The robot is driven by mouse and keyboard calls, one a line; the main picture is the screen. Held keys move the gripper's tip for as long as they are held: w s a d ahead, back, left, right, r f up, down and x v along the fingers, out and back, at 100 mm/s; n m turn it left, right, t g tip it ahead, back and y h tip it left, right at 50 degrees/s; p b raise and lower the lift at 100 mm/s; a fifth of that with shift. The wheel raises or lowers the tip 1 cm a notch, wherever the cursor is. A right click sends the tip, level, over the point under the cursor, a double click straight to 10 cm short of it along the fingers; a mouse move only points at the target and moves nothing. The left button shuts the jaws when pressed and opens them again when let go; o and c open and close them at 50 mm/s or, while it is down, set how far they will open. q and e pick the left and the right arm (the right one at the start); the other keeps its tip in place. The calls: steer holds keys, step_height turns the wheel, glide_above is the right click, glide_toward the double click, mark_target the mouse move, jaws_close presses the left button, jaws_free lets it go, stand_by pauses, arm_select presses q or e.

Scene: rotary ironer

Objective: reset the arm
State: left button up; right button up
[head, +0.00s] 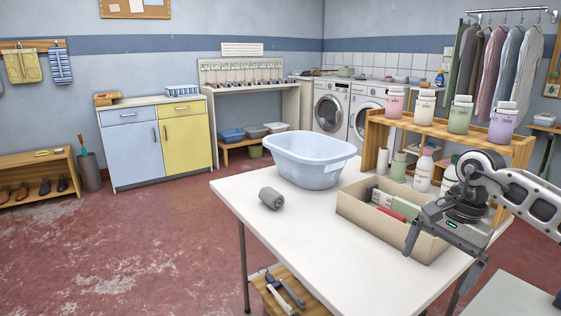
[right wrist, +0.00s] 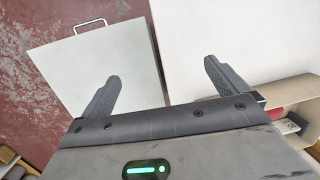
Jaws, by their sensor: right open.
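My right gripper (head: 442,262) is in the head view at the right, over the near right side of the white table (head: 258,222), by the near end of the cardboard box. It also shows in the right wrist view (right wrist: 162,85), with its two fingers wide apart and nothing between them. Below it in that view are a pale grey panel with a handle (right wrist: 95,70) and the white tabletop (right wrist: 225,30). My left gripper is not in the head view.
On the table are a light blue basin (head: 310,165), a grey rolled cloth (head: 271,198) and a cardboard box (head: 365,222) of packages. A wooden shelf (head: 470,143) with several jars stands behind the box. The table's front left is clear.

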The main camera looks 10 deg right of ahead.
steer(key=s+a+f+m+y+p, duration=0.1)
steer(key=s+a+m+y, duration=0.3)
steer(key=a, duration=0.8)
steer(key=s+a+f+m+y+p, duration=0.1)
steer(key=a+f+y, duration=0.1)
steer(key=a+y, duration=0.75)
steer(key=s+a+r+m+t+y+p, duration=0.2)
steer(key=a+r+m+t+y, duration=0.4)
steer(key=m, duration=1.1)
arm_select(q)
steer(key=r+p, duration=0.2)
steer(key=p, duration=0.1)
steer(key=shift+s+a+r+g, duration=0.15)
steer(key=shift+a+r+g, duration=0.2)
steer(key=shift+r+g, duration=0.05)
arm_select(e)
steer(key=s+d+f+m+t+h, duration=0.1)
steer(key=s+f+m+h, duration=0.3)
steer(key=m, duration=0.8)
steer(key=s+d+f+m+t+h, duration=0.2)
steer(key=f+m+h, duration=0.5)
steer(key=m, duration=0.5)
steer(key=s+d+f+m+t+h, duration=0.1)
steer(key=s+d+f+m+h, duration=0.3)
steer(key=m, duration=0.7)
step_height(320, 180, down, 2)
steer(key=s+h, duration=0.1)
steer(key=h, duration=0.2)
steer(key=shift+s+m, duration=0.4)
